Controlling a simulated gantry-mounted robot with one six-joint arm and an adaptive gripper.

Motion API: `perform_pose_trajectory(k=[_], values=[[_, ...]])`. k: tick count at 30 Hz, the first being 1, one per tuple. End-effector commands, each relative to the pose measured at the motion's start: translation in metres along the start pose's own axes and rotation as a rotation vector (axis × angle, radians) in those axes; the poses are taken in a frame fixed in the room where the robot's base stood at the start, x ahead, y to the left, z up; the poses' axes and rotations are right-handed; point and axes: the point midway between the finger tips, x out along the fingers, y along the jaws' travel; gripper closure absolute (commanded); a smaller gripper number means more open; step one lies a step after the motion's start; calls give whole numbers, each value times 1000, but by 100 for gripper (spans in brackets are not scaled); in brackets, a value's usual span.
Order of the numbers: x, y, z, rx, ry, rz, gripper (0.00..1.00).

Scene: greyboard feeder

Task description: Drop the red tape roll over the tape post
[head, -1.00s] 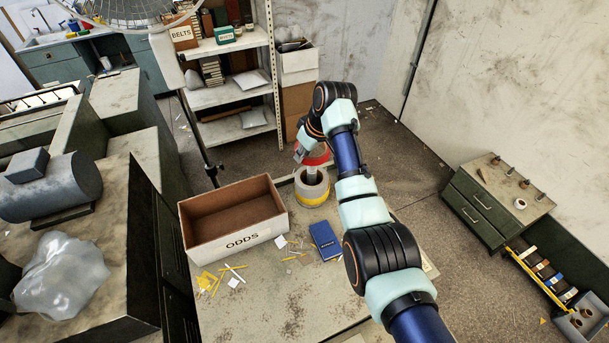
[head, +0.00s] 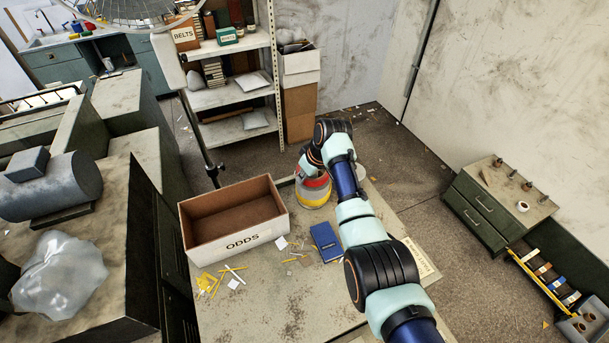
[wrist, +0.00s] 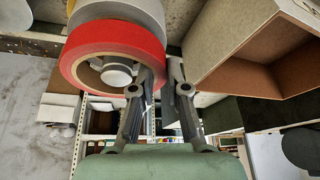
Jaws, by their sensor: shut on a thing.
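The red tape roll (head: 316,181) sits at the top of a stack with grey and yellow rolls (head: 313,201) under it, at the back of the bench. The wrist view shows the red roll (wrist: 110,38) large, with the pale tape post's end (wrist: 117,73) inside its hole, so the roll is around the post. My gripper (wrist: 167,72) is shut on the roll's wall, one finger at the hole and one outside. In the head view my arm hides part of the roll, and I cannot tell whether it touches the roll below.
The open "ODDS" box (head: 243,240) stands just left of the stack. A blue book (head: 326,241) and scattered slips lie in front. The bench's front area (head: 275,305) is mostly clear. Shelving (head: 235,95) stands behind.

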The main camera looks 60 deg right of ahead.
Motion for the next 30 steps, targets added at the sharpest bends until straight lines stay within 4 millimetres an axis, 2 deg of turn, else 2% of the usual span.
perform_pose_trajectory(k=[12, 13, 14, 22, 26, 30], values=[[9, 0, 4, 0, 0, 0, 100], [10, 0, 4, 0, 0, 0, 81], [10, 0, 4, 0, 0, 0, 76], [9, 0, 4, 0, 0, 0, 75], [-3, 0, -1, 0, 1, 1, 75], [-32, 1, -2, 0, 3, 3, 75]])
